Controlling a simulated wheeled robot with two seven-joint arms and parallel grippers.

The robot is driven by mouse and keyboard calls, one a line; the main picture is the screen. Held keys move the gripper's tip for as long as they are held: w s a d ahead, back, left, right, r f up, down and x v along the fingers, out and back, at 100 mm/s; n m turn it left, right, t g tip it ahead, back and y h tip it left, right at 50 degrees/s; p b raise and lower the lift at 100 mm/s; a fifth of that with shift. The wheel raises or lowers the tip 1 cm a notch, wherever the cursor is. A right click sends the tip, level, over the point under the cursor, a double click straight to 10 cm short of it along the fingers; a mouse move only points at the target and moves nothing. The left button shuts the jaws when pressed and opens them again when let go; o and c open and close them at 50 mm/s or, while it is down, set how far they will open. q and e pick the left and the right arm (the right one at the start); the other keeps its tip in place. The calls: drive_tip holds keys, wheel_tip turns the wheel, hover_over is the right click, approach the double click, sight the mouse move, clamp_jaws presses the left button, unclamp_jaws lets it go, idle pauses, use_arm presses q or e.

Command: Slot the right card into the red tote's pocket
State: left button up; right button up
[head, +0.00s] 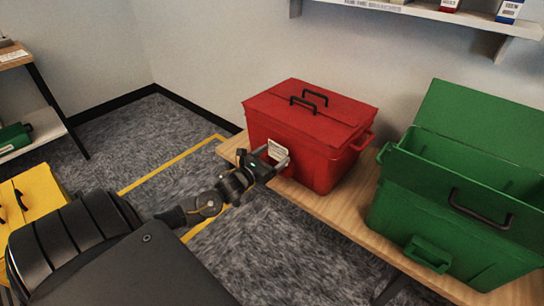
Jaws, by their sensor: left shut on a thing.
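The red tote (310,128) stands on a wooden bench with its lid closed and two black handles on top. My left gripper (268,155) is at the near left face of the red tote. It is shut on a pale card (278,151), which is held upright at that face. The tote's pocket is hidden behind the card and gripper, so I cannot tell whether the card is inside it. My right gripper is not in view.
A green tote (460,200) with its lid raised stands at the right on the wooden bench (335,207). A yellow tote (30,195) is at the left. A shelf (430,12) runs along the wall. Yellow tape (165,167) marks the carpet.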

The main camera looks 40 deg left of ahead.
use_arm(q)
drive_tip(key=shift+f+b, duration=0.85)
drive_tip(key=shift+f, duration=0.65)
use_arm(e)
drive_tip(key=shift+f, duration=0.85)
use_arm(q)
drive_tip(key=o, duration=1)
drive_tip(key=shift+c, duration=0.2)
